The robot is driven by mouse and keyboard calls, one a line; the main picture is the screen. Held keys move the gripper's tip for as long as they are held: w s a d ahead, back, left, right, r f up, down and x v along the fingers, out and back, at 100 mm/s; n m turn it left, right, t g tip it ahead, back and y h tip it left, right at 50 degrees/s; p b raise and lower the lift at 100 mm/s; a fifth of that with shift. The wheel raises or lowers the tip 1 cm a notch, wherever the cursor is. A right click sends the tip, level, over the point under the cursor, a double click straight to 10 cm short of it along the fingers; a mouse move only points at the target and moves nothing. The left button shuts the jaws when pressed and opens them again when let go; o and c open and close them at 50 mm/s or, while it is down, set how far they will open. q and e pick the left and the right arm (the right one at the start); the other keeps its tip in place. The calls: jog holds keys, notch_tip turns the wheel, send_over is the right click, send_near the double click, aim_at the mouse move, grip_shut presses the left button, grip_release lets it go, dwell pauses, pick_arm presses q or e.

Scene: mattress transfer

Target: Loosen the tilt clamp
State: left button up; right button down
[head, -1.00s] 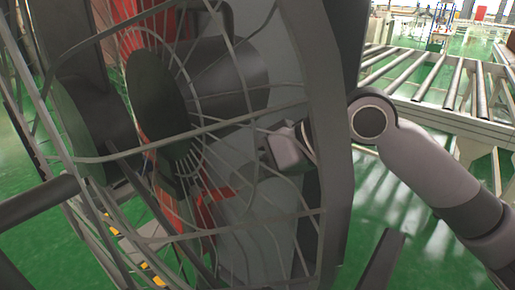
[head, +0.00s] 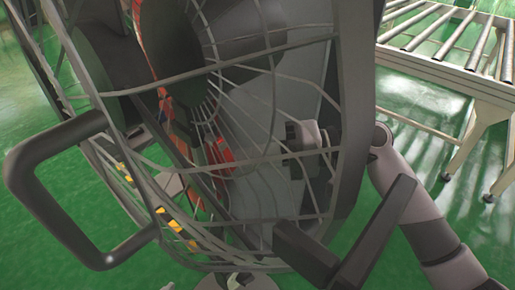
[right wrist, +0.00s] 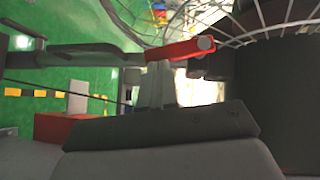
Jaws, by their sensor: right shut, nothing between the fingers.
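A large wire-caged drum fan (head: 250,75) fills the head view. My right gripper (head: 287,137) shows behind its cage wires, partly hidden, on the fan's right side. In the right wrist view my right gripper (right wrist: 158,82) is shut and empty, its fingertips close to a red lever (right wrist: 180,50) with a grey round end; I cannot tell whether they touch. The lever, which looks like the tilt clamp, joins a dark bar (right wrist: 85,55). A red part (head: 219,151) also shows through the cage in the head view. My left gripper is not in view.
A black tube handle (head: 30,160) sticks out at the left and another dark bar (head: 380,232) at the lower right. A roller conveyor (head: 455,70) stands at the upper right. Green floor (head: 420,105) is open between it and the fan.

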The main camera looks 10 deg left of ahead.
jog(key=shift+s+a+f+m+g+y+b, duration=0.35)
jog(key=shift+s+f+m+y+b, duration=0.15)
jog(key=shift+m+y, duration=0.45)
jog(key=w+d+b, duration=0.1)
jog(key=d, duration=0.6)
jog(key=shift+f, duration=0.15)
jog(key=shift+w, duration=0.1)
